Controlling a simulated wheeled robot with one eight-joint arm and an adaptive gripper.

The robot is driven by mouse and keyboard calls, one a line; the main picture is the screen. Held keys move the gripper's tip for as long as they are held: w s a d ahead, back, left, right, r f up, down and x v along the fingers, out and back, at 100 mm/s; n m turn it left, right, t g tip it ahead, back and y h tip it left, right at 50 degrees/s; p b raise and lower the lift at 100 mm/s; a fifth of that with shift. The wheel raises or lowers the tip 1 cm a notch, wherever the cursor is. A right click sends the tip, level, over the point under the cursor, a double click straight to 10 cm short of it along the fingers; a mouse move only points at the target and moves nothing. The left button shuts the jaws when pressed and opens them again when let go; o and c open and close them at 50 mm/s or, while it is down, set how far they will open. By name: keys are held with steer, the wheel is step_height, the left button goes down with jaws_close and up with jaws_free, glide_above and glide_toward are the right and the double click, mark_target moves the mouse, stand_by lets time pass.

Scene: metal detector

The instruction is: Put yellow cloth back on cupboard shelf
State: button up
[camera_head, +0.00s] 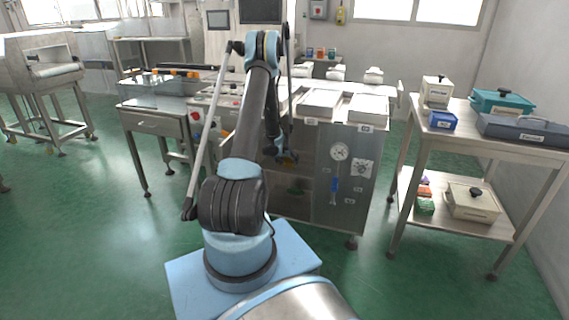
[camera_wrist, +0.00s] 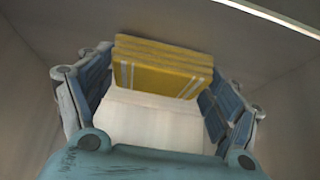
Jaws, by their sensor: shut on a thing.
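The yellow cloth (camera_wrist: 165,68), a folded stack with white stripes, sits between the fingers of my gripper (camera_wrist: 158,82) in the wrist view. The gripper is shut on it. A pale block-like surface (camera_wrist: 150,122) lies between the cloth and the palm. In the head view, my gripper (camera_head: 287,158) is low, in front of the open lower compartment of the steel cupboard (camera_head: 318,190). The cloth is too small there to make out clearly. My arm hides part of the cupboard's opening.
White trays (camera_head: 318,103) lie on the cupboard's top. A two-level table (camera_head: 490,140) with boxes stands at the right. A steel table (camera_head: 150,122) stands at the left. Plain brownish-grey surfaces surround the gripper in the wrist view.

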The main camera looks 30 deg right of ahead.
steer(key=shift+f, duration=0.15)
steer(key=o, duration=1)
steer(key=shift+s, duration=0.1)
steer(key=shift+c, duration=0.2)
steer(key=v, duration=0.7)
steer(key=shift+a+r, duration=0.15)
steer(key=shift+r, duration=0.2)
steer(key=shift+s, duration=0.1)
